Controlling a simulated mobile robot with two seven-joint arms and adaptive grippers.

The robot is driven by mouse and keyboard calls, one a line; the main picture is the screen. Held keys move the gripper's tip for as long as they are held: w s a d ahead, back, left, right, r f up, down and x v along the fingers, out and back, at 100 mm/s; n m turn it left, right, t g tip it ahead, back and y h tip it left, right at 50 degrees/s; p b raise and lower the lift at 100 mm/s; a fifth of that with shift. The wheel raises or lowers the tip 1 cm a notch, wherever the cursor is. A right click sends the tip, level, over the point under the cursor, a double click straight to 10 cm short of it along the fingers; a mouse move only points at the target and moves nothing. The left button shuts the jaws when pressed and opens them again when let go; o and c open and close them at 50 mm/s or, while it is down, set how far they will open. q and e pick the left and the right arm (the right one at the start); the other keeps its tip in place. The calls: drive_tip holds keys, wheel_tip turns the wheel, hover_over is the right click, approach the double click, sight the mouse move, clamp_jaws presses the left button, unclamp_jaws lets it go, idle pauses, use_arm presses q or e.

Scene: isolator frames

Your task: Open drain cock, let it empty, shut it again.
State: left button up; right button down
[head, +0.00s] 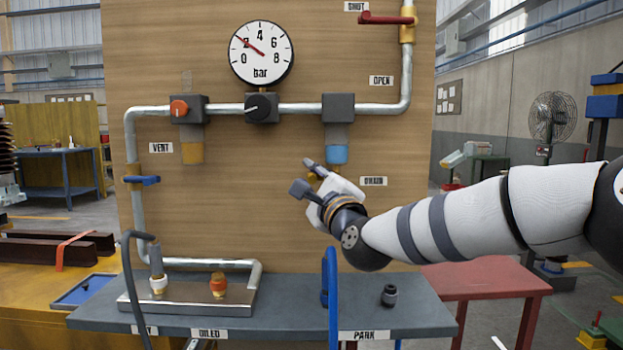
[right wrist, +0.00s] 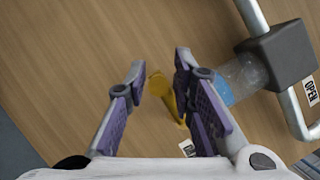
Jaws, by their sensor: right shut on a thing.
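The drain cock is a small yellow fitting (right wrist: 160,90) below the bowl; only a bit of it (head: 312,176) shows in the head view. My right gripper (head: 310,178) is at the DRAIN label. In the right wrist view its purple-padded fingers (right wrist: 160,64) stand either side of the yellow cock and are shut on it. The bowl above has a blue lower part (head: 337,154) and a clear upper part (right wrist: 243,72), under a dark block (head: 338,107). I cannot tell whether liquid is in it. My left gripper is not in view.
A wooden panel (head: 220,215) carries pipes, a gauge (head: 261,53) with its needle near 2, a red lever (head: 386,19) and a blue lever (head: 142,180). Below, a grey shelf (head: 425,315) holds a metal plate (head: 190,294), a dark fitting (head: 389,295) and a blue upright bar (head: 332,295).

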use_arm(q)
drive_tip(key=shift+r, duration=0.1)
use_arm(e)
drive_tip(key=shift+f+n, duration=0.3)
drive_tip(key=shift+f, duration=0.15)
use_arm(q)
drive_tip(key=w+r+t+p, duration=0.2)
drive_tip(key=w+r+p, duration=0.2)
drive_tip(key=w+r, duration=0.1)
use_arm(e)
drive_tip(key=d+f+n+g+h, duration=0.3)
drive_tip(key=d+f+n+g, duration=0.1)
drive_tip(key=n, duration=1)
drive_tip(key=shift+d+n+g, duration=0.4)
drive_tip(key=shift+d+g, duration=0.2)
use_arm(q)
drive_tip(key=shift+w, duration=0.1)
use_arm(e)
drive_tip(key=shift+h, duration=0.3)
drive_tip(key=shift+d, duration=0.1)
drive_tip(key=c, duration=1.6)
unclamp_jaws()
drive_tip(key=shift+o, duration=0.2)
drive_tip(key=shift+w, duration=0.1)
